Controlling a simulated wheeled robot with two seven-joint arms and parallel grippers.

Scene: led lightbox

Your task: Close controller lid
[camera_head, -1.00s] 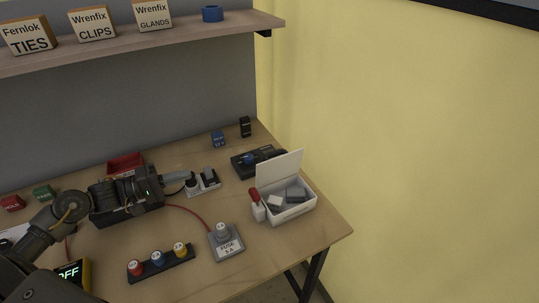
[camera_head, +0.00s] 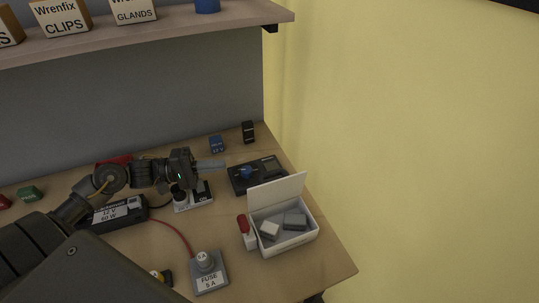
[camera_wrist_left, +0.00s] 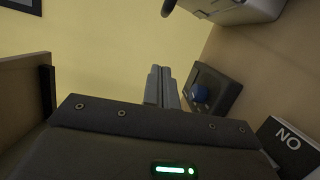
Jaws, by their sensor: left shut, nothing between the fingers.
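The controller is a white open box (camera_head: 291,244) at the right of the table, with its white lid (camera_head: 277,191) standing raised at the back edge. Grey and white blocks lie inside the box. A red-topped lever (camera_head: 243,225) stands at its left side. My left gripper (camera_head: 222,163) is shut and empty, behind and to the left of the lid, apart from it, above the table. In the left wrist view the shut fingers (camera_wrist_left: 161,88) point toward the yellow wall, and part of a pale box (camera_wrist_left: 240,10) shows at the top right. My right gripper is not in view.
A dark device with a blue knob (camera_head: 246,174) lies behind the box, near the left fingers. A white-and-black block (camera_head: 194,197) is below my wrist. The fuse holder (camera_head: 208,273) stands at front. A shelf (camera_head: 170,33) hangs above the back.

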